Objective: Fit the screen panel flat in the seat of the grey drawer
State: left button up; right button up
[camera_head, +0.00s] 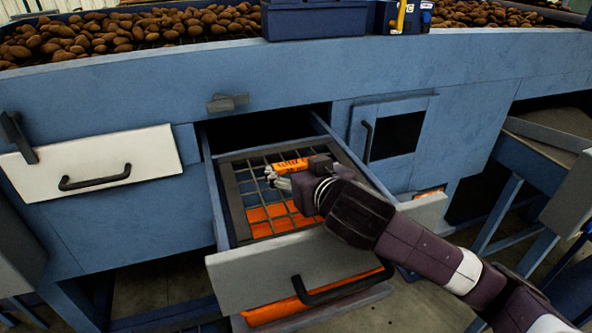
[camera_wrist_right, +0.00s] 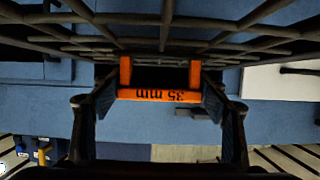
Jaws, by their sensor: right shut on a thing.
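The grey drawer (camera_head: 290,268) is pulled out of the blue machine, with a black handle on its front. The screen panel (camera_head: 232,200), a dark wire grid in a frame, lies in or just over the drawer's opening, with orange showing through the mesh. Its orange handle (camera_head: 289,166), marked 35 mm, stands at its middle. My right gripper (camera_head: 290,182) is shut on this handle. In the right wrist view the handle (camera_wrist_right: 160,95) sits between the fingers, with the grid along the top. The arm hides the panel's right part. I cannot tell whether the panel touches the seat. My left gripper is out of view.
A white drawer front (camera_head: 95,165) is at the left. A cabinet door with a dark window (camera_head: 397,137) is right of the grey drawer. Potatoes (camera_head: 130,30), a dark blue box (camera_head: 314,20) and a yellow tool (camera_head: 401,16) are on top. Blue frame legs (camera_head: 500,210) stand at the right.

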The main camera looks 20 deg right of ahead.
aim_at(297, 162)
jog(key=shift+s+a+f, duration=0.15)
jog(key=shift+f, duration=0.65)
jog(key=shift+f+b, duration=0.3)
jog(key=shift+b, duration=0.05)
jog(key=o, duration=2.2)
jog(key=shift+s+f, duration=0.1)
jog(key=shift+f, duration=0.15)
jog(key=r, duration=1.2)
jog(key=shift+w, duration=0.25)
jog(key=shift+w+d+r, duration=0.1)
jog(key=shift+d+r, duration=0.15)
jog(key=shift+r, duration=0.25)
